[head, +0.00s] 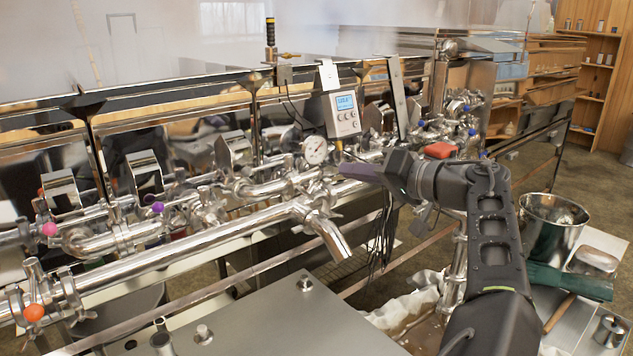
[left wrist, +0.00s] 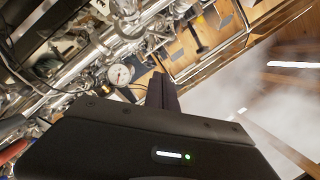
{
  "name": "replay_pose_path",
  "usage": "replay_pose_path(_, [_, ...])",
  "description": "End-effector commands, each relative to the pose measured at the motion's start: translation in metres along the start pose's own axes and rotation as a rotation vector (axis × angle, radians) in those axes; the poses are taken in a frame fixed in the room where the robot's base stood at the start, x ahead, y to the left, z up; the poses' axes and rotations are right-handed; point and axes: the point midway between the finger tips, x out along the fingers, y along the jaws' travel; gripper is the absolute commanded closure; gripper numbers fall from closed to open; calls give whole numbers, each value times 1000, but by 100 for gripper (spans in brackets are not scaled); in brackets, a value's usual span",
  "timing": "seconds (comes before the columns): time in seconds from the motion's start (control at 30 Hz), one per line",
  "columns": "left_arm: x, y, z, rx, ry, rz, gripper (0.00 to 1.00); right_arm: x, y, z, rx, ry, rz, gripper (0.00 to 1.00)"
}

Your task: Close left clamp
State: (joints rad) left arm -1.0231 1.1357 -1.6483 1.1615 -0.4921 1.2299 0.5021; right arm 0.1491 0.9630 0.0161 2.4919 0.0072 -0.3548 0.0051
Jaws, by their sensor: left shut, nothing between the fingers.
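Steel pipes (head: 190,241) run along the evaporator's front, with several clamps and fittings on them. One clamp-like fitting (head: 72,291) with a winged part is on the lower pipe at the far left; others sit around the pipe joints near the spout (head: 331,238). I cannot tell which one is the left clamp or whether it is open. My left gripper (head: 347,170) is shut and empty, just right of the pressure gauge (head: 315,150) and below the grey controller. In the left wrist view its fingers (left wrist: 161,92) are together, right of the gauge (left wrist: 120,75). My right gripper is not seen.
A grey controller box (head: 341,114) hangs above the pipes, with dark cables below. A flat metal table (head: 270,325) lies in front. A steel bucket (head: 553,228) and a green glove (head: 570,281) are at the right. Steam rises from the pans behind.

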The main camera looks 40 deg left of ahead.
Motion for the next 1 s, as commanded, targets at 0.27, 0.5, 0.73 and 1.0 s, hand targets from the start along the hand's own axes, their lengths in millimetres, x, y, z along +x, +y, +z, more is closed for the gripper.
replay_pose_path(0.27, [60, -3, -1, 1, -4, -2, 100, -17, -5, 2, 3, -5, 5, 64])
replay_pose_path(0.5, [70, -1, 26, 2, 0, 0, 100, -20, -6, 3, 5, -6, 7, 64])
replay_pose_path(0.73, [73, 0, 38, -1, 1, 1, 100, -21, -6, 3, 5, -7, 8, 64])
replay_pose_path(1.0, [73, 0, 39, -1, 1, 1, 100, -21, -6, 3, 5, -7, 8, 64])
